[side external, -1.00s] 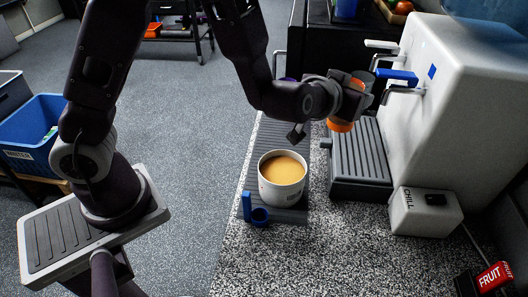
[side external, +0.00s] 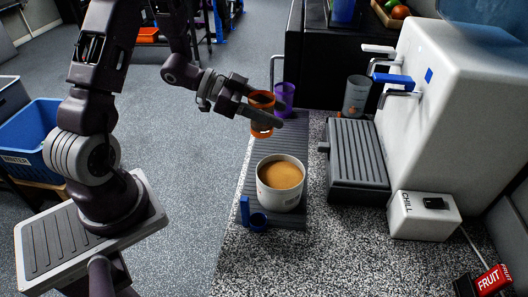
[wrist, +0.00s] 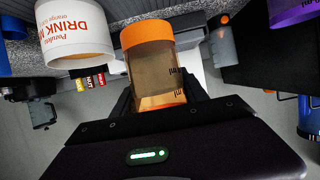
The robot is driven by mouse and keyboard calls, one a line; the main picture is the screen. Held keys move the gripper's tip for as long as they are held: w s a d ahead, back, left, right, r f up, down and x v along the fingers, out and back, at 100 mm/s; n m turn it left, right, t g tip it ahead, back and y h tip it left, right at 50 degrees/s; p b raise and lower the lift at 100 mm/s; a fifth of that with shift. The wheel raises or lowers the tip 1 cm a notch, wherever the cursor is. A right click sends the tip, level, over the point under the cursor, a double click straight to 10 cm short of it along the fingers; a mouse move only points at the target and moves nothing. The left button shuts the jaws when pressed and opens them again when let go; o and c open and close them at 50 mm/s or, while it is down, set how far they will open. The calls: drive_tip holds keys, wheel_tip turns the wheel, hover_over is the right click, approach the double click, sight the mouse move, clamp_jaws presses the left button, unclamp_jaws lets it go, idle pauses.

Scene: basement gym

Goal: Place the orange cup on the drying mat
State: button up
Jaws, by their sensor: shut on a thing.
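The orange cup (side external: 262,124), with a dark see-through middle band, is held between the fingers of my gripper (side external: 260,107). It looks roughly upright at the far left part of the grey ribbed drying mat (side external: 291,138). I cannot tell whether its base touches the mat. In the wrist view the orange cup (wrist: 150,62) sits between the jaws, which are partly hidden behind it. A large white cup (side external: 281,196) of brown drink stands on the near part of the mat. A purple cup (side external: 285,94) stands just behind the orange cup, near the far end.
A blue holder (side external: 257,218) is at the mat's near end. To the right are a ribbed drip tray (side external: 358,160), a white dispenser (side external: 450,110) with levers, a grey cup (side external: 356,95) and a small white CHILL box (side external: 424,216). Speckled counter lies bare in front.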

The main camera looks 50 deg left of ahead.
wheel_tip(320, 180, down, 8)
drive_tip(key=shift+f, duration=0.2)
drive_tip(key=shift+f, duration=0.1)
drive_tip(key=o, duration=1.5)
drive_tip(key=shift+o, duration=0.2)
drive_tip(key=v, duration=1.2)
drive_tip(key=shift+w, duration=0.1)
